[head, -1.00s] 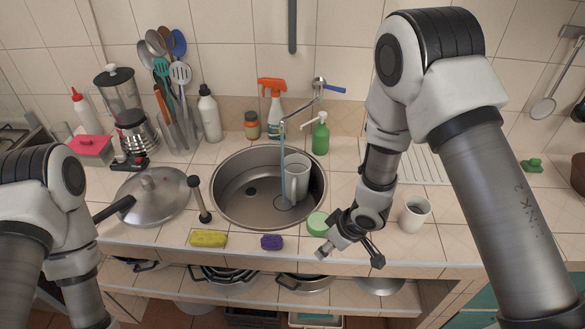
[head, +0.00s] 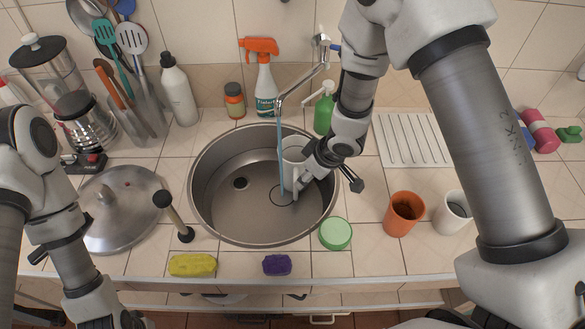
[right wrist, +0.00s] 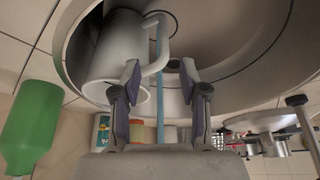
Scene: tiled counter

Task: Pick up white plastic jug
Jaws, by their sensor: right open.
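The white jug (head: 291,152) stands in the round steel sink (head: 225,218), right of the thin water stream. My right gripper (head: 318,181) reaches into the right side of the sink, close to the jug, and covers part of it. In the right wrist view the jug (right wrist: 112,50) fills the upper left, with its handle toward the middle. The right gripper's fingers (right wrist: 160,75) are apart, one on each side of the handle's lower part. I cannot tell whether they touch it. My left arm leaves the head view at the bottom left, with its gripper out of view.
A green bottle (head: 323,114) and spray bottle (head: 264,88) stand behind the sink. An orange cup (head: 402,216), a white cup (head: 452,213) and a green round item (head: 335,234) are to the right.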

